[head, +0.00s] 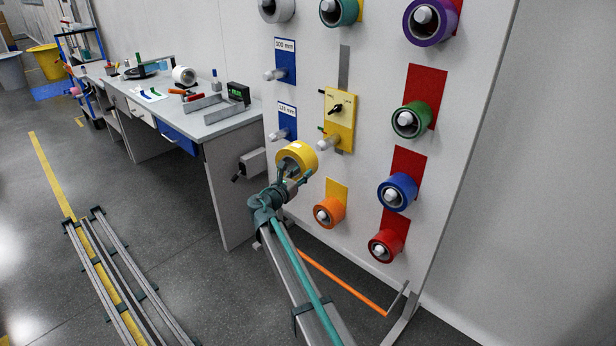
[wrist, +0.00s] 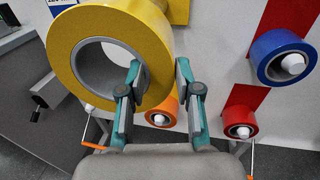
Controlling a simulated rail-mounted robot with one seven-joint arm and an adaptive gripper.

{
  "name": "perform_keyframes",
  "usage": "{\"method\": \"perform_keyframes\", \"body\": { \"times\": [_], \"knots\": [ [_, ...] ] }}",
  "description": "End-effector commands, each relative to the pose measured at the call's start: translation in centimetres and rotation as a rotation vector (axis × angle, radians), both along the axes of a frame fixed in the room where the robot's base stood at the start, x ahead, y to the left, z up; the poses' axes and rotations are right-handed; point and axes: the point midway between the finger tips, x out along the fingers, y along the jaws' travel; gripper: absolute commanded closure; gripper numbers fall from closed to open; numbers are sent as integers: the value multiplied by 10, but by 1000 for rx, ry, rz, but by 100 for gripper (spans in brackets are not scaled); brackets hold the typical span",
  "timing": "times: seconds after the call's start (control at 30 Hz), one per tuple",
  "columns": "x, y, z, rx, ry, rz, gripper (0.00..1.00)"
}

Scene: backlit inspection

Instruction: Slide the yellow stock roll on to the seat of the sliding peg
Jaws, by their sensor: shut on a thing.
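The yellow stock roll (head: 296,160) is held in front of the board, below and left of the sliding peg. My gripper (head: 304,178) is shut on the wall of the roll. In the wrist view my gripper (wrist: 158,70) has one finger in the grey-lined bore of the roll (wrist: 90,35) and the other outside its right side. The sliding peg (head: 328,142) sticks out from the lower part of a yellow plate (head: 346,122) with a black knob, on a vertical grey track (head: 344,65). The peg is bare and apart from the roll. Its seat cannot be made out.
An orange roll (head: 329,211) sits on a peg below. Blue (head: 397,191), green (head: 411,120) and red (head: 385,246) rolls hang on the right. Bare pegs stand by blue labelled plates (head: 286,118) on the left. A workbench (head: 225,113) stands left of the board.

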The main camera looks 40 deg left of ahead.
Motion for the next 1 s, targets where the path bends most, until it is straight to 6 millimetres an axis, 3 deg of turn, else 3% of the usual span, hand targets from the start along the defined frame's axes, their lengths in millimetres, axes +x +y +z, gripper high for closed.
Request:
{"method": "perform_keyframes", "body": {
  "times": [0.33, 0.57, 1.0],
  "knots": [
    [0, 2, 3, 3, -5, -31, 100],
    [-2, 6, 4, 10, -10, -149, 100],
    [38, 0, 3, 10, -10, -142, 100]
  ]
}}
